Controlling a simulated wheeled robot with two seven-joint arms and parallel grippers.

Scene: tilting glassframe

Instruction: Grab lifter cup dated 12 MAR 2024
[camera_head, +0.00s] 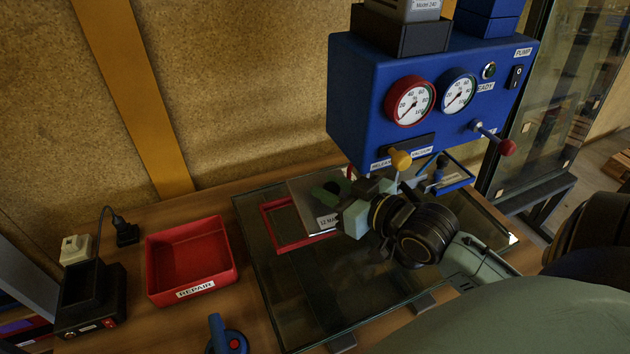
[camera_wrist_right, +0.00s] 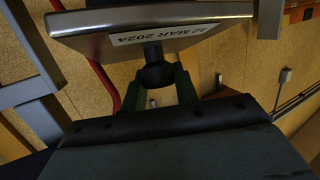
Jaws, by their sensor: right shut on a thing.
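The lifter cup labelled 12 MAR 2024 (camera_wrist_right: 215,37) shows in the right wrist view as a metallic plate with a dark stem under it. In the head view, part of its plate and label (camera_head: 327,221) show above the glass, with the label partly covered. My right gripper (camera_wrist_right: 158,82) is shut on the dark stem between its green fingers. In the head view my right gripper (camera_head: 340,190) is over the glass, in front of the blue pump box. My left gripper is not in view.
A red tray labelled REPAIR (camera_head: 150,272) stands left of the glass pane (camera_head: 285,290). A red frame (camera_head: 280,240) and a blue frame (camera_head: 458,184) are at the glass. A blue pump box (camera_head: 355,110) with gauges rises behind. A blue-handled item (camera_head: 214,328) stands at the front.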

